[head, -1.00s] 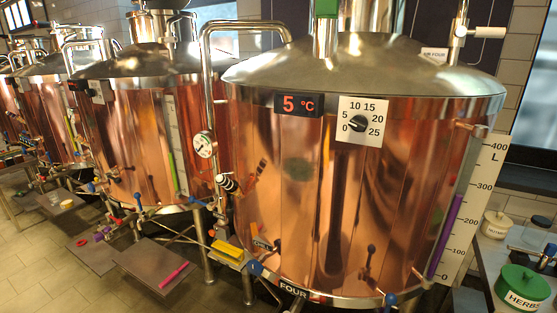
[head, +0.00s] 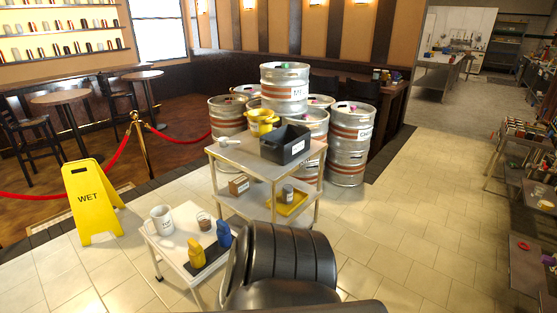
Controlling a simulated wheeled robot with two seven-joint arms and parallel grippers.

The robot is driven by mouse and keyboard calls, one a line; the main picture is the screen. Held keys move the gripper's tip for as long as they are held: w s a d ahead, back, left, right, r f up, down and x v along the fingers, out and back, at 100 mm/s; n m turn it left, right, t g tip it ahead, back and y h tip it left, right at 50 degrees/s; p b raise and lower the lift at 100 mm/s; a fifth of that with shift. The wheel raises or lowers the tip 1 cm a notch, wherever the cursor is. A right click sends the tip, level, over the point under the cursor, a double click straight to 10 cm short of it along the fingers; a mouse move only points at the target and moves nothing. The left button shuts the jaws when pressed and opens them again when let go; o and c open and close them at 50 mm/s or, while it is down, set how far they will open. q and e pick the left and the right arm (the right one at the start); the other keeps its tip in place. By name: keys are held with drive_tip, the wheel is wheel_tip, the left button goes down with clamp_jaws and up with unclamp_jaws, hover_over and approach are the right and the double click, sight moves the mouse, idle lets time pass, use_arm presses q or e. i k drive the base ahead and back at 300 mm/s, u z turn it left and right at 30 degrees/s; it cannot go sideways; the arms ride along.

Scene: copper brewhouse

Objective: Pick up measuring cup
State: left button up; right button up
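A white handled jug (head: 161,219) with dark lettering stands upright on the low white cart (head: 166,253). It looks most like a measuring cup, but I cannot read the lettering. A small brown cup (head: 204,221) stands just right of it. A yellow bottle-like item (head: 196,254) and a blue one (head: 224,234) are on a dark mat beside them. A yellow pitcher (head: 262,122) and a white handled item (head: 229,141) rest on the upper shelf of a taller cart (head: 240,158). Neither of my grippers is in view.
The taller cart also holds a black bin (head: 286,145), a small box (head: 239,185) and a yellow tray (head: 291,205). Steel kegs (head: 348,145) stand behind it. A yellow wet-floor sign (head: 91,200) stands at left. Tiled floor (head: 430,220) is open at right.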

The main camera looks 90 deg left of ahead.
sight(204, 218)
drive_tip(key=u, duration=2.95)
drive_tip(key=i, duration=0.55)
